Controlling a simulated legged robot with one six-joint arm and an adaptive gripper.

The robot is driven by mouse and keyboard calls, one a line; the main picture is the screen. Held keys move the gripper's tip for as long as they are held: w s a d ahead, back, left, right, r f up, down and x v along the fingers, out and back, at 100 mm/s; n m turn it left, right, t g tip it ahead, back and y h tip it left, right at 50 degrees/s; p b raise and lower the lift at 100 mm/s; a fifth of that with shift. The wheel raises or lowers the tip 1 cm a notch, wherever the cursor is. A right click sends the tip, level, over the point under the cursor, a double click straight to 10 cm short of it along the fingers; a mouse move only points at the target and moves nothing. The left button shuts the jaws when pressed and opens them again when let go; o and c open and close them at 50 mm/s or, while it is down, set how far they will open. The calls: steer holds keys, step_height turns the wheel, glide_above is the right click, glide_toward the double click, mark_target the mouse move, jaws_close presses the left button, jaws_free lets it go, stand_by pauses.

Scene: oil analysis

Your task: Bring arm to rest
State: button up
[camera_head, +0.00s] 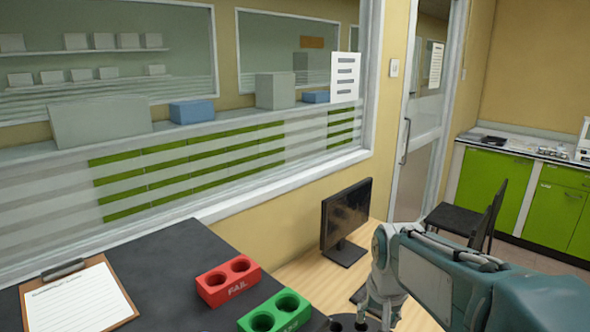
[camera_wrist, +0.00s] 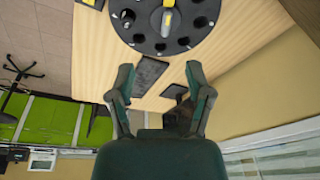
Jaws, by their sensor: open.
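My gripper (camera_wrist: 161,92) shows in the wrist view with its two green-grey fingers spread wide and nothing between them. Beyond the fingers is a light wooden desk (camera_wrist: 100,60). A round dark carousel (camera_wrist: 150,42) with several holes and a yellow-marked part at its centre stands on that desk. In the head view my arm reaches in from the lower right, beside a black monitor (camera_head: 346,212) on the desk. My fingertips are hard to make out there. A small part of the dark carousel (camera_head: 345,322) shows at the bottom edge, partly hidden by my arm.
A dark worktop (camera_head: 165,255) at lower left holds a clipboard (camera_head: 78,297), a red FAIL block (camera_head: 228,281) with two holes and a green two-hole block (camera_head: 273,312). A black chair (camera_head: 470,220) stands right of the desk. Green cabinets (camera_head: 492,188) line the back right.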

steer(key=s+r+n+t, duration=0.2)
steer(key=s+t, duration=0.1)
steer(key=s, duration=1.4)
steer(key=shift+n, duration=0.3)
steer(key=shift+w+d+r, duration=0.1)
steer(key=shift+d, duration=0.05)
